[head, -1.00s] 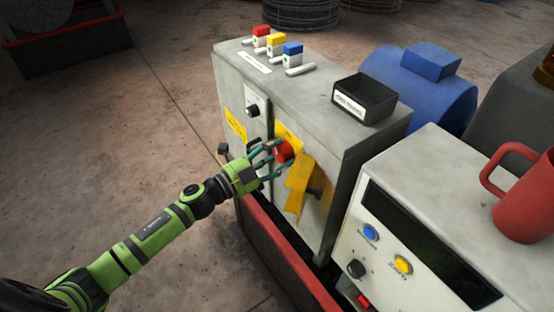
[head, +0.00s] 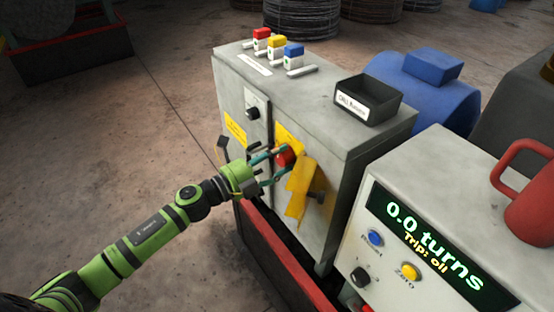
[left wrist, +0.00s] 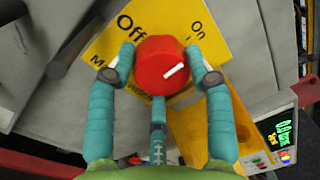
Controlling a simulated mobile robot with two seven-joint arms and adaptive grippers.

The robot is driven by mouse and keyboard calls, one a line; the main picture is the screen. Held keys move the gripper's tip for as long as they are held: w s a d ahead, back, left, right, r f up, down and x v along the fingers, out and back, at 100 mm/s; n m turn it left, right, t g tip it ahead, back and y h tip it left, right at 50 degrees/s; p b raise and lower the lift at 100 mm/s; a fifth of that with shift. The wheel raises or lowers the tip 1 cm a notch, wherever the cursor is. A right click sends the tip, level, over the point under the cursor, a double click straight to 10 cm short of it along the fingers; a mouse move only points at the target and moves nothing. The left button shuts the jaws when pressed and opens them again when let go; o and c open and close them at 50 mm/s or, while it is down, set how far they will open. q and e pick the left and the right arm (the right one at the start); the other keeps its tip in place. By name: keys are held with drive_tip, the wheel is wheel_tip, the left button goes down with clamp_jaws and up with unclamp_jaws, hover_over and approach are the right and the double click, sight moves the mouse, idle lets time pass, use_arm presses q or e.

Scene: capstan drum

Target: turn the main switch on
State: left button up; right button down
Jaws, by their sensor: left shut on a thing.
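The main switch is a red round knob (left wrist: 165,66) on a yellow plate (left wrist: 118,40) lettered "Off" and "On". A white mark on the knob slants up to the right, towards "On". In the head view the red knob (head: 285,157) is on the front of the grey cabinet (head: 300,105), partly hidden by my fingers. My left gripper (head: 271,165) is shut on the knob, with teal fingers on both sides of it; this also shows in the left wrist view (left wrist: 160,77). My right gripper is not in view.
A yellow flap (head: 300,187) hangs right beside the knob. A black knob (head: 252,112) is above left. The console at right has a lit display (head: 430,243) reading "0.0 turns" and "Trip: oil". A black tray (head: 367,99) sits on the cabinet.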

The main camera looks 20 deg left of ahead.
use_arm(q)
drive_tip(key=shift+w+a+r, duration=0.25)
drive_tip(key=shift+r, duration=0.05)
drive_tip(key=o, duration=1.1)
drive_tip(key=shift+f, duration=0.15)
drive_tip(key=shift+s+f, duration=0.1)
drive_tip(key=v, duration=1.2)
drive_tip(key=shift+f, duration=0.1)
